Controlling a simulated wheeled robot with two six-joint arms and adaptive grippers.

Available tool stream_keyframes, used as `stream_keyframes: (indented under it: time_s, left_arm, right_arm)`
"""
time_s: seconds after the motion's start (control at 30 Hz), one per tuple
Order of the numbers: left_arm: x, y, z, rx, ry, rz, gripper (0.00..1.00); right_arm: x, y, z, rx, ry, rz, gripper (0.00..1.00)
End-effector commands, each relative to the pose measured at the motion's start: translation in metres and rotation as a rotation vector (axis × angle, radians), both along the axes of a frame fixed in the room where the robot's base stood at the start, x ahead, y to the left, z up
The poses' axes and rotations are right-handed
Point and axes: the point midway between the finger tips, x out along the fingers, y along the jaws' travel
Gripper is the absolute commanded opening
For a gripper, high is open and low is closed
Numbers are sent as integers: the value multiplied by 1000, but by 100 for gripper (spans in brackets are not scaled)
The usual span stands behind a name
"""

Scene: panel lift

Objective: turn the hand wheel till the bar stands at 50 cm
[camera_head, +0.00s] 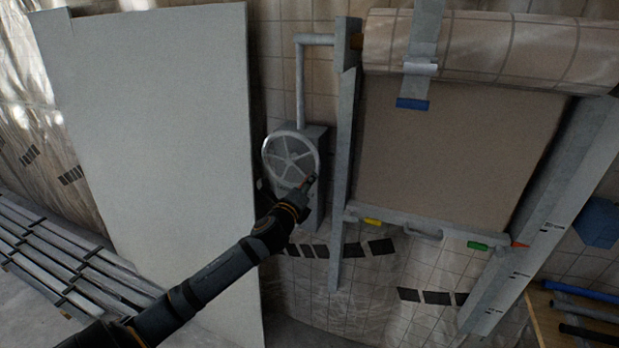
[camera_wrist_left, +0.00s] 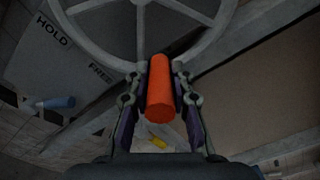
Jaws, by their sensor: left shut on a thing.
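The hand wheel (camera_head: 291,158) is a grey spoked wheel on a grey box on the tiled wall; part of its rim and spokes shows in the left wrist view (camera_wrist_left: 140,45). Its orange handle (camera_wrist_left: 160,92) stands between the fingers of my left gripper (camera_head: 306,186), shut on it at the wheel's lower right. The grey bar (camera_head: 455,236) hangs level along the lower edge of a brown sheet (camera_head: 450,150). A red pointer (camera_head: 520,245) at its right end sits by the upper mark on the scale post (camera_head: 545,225); the figures are too small to read. My right gripper is out of view.
A large pale panel (camera_head: 150,130) leans left of the wheel. Metal rails (camera_head: 60,255) lie at the left. In the left wrist view, a blue-tipped lever (camera_wrist_left: 57,102) lies near HOLD and FREE labels. A wooden bench (camera_head: 560,320) with tubes stands at the lower right.

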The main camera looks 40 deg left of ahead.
Motion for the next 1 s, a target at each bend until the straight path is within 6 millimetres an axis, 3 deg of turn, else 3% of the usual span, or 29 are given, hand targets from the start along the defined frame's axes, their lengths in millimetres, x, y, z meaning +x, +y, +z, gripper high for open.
stream_keyframes:
  time_s: [0.6, 1.0]
  left_arm:
    - [-7, 28, -35, 540, 135, 2, 0]
    - [-10, 42, -42, 738, 181, 1, 0]
  right_arm:
    - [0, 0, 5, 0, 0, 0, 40]
    - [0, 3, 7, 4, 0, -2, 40]
